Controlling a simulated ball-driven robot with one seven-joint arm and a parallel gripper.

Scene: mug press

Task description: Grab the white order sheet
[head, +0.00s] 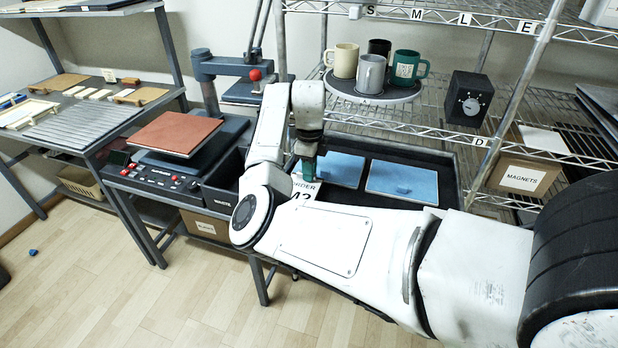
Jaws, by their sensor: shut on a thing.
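The white order sheet (303,189) shows in the head view with the printed word "ORDER" and a large number below it, partly cut off. My gripper (306,172) points down at the sheet's top edge and is shut on it. The sheet hangs or leans below the fingers, in front of the dark tray area. My own white arm hides its lower part, so I cannot tell whether it touches the surface below.
Two blue mats (402,178) lie in a dark tray (446,158) right of my gripper. A heat press (180,135) stands left. Mugs (371,73) sit on a round stand (400,95) on the wire shelf (440,127) behind. A box labelled "MAGNETS" (522,178) is at right.

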